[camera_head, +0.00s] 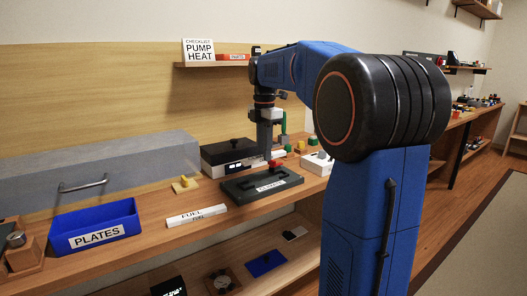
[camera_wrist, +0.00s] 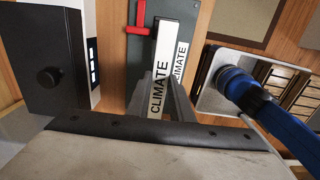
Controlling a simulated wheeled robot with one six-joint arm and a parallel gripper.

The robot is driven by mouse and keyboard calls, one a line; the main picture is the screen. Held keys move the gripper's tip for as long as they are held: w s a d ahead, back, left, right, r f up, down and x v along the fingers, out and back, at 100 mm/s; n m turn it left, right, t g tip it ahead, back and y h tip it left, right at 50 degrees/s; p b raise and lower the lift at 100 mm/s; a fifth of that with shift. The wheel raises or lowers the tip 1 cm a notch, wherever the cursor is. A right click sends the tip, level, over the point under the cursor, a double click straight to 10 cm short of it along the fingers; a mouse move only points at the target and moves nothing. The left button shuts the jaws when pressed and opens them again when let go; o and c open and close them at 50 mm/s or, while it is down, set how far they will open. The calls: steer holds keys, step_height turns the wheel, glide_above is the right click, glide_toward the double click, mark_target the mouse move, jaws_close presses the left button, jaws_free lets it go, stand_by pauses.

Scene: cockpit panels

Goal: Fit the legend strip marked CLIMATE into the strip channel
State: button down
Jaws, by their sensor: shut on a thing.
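The CLIMATE legend strip (camera_wrist: 160,92) is a white bar with black letters, between the two fingers of my gripper (camera_wrist: 162,108), which is shut on it. In the head view my gripper (camera_head: 266,156) points down over the dark grey panel (camera_head: 236,188), which has a red lever (camera_head: 275,163). The panel (camera_wrist: 141,68) and lever (camera_wrist: 138,29) also show in the wrist view. A white CLIMATE label (camera_head: 271,187) shows at the panel's front. The channel is not clearly visible, and I cannot tell whether the strip touches the panel.
A black box with a knob (camera_head: 228,150) stands close behind the panel. A white FULL strip (camera_head: 197,216) lies on the bench left of the panel. A blue PLATES tray (camera_head: 95,224) is further left. A white box (camera_head: 318,163) stands to the panel's right.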

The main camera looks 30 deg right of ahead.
steer(key=shift+f, duration=0.1)
glide_above(264, 181)
steer(key=shift+f, duration=2.8)
steer(key=shift+f, duration=1.05)
steer(key=c, duration=1.5)
jaws_free()
step_height(264, 181, up, 17)
steer(key=shift+r, duration=0.2)
